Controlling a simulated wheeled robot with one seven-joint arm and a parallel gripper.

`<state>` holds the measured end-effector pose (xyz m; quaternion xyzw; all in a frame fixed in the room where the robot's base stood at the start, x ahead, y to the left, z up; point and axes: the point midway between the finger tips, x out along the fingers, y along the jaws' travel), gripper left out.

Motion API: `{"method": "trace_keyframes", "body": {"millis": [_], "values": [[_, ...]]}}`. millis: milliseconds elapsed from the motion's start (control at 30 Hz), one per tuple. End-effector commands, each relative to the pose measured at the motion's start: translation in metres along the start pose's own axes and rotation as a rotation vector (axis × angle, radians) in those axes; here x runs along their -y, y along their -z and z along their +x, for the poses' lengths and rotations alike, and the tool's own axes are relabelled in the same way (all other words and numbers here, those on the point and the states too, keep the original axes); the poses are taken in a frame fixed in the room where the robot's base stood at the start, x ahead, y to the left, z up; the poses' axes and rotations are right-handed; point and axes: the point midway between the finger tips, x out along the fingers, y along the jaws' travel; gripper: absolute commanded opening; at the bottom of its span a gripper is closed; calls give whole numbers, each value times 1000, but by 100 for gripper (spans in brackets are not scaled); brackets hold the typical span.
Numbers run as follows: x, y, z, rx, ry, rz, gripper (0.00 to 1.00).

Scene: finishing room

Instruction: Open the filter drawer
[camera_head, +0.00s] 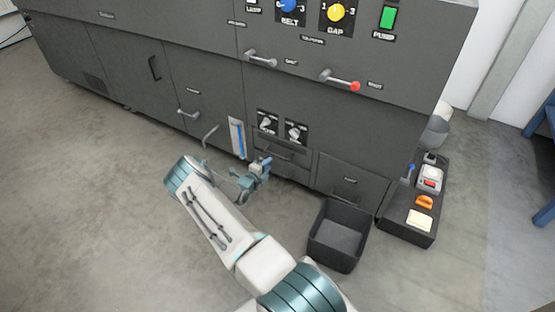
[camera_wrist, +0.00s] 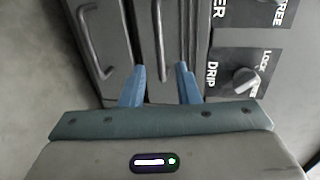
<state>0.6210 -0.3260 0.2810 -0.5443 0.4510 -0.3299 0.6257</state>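Two dark drawers with bar handles sit low on the grey machine, under a pair of knobs. No drawer label is legible, so I cannot tell for sure which is the filter drawer. The upper drawer (camera_head: 284,147) appears closed. My gripper (camera_head: 264,166) is in front of these drawers and partly hides the lower one. In the wrist view, my gripper (camera_wrist: 161,82) is open, its blue fingers apart on either side of a drawer's bar handle (camera_wrist: 159,35). Contact with the handle cannot be told. Another bar handle (camera_wrist: 90,42) is to the left.
A knob (camera_wrist: 246,81) marked DRIP, LOCK and FREE is beside the gripper; another knob's label ends in "ER". An open dark bin (camera_head: 340,235) stands on the floor right of my arm. A tray of small items (camera_head: 408,231) is farther right. The left floor is clear.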

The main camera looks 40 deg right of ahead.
Motion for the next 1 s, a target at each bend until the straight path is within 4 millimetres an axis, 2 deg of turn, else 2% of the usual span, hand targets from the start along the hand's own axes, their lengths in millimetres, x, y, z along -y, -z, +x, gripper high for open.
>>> {"method": "trace_keyframes", "body": {"millis": [33, 200, 400, 600, 867, 967, 1000], "values": [[-4, 2, 14, -4, 1, 3, 29], [-4, 1, 50, -2, 0, 4, 29], [-3, 1, 78, -2, 0, 4, 29], [-1, 0, 89, -1, -1, 2, 29], [0, 0, 90, -1, -1, 2, 29], [0, 0, 90, -1, -1, 2, 1], [0, 0, 90, -1, -1, 2, 0]]}}
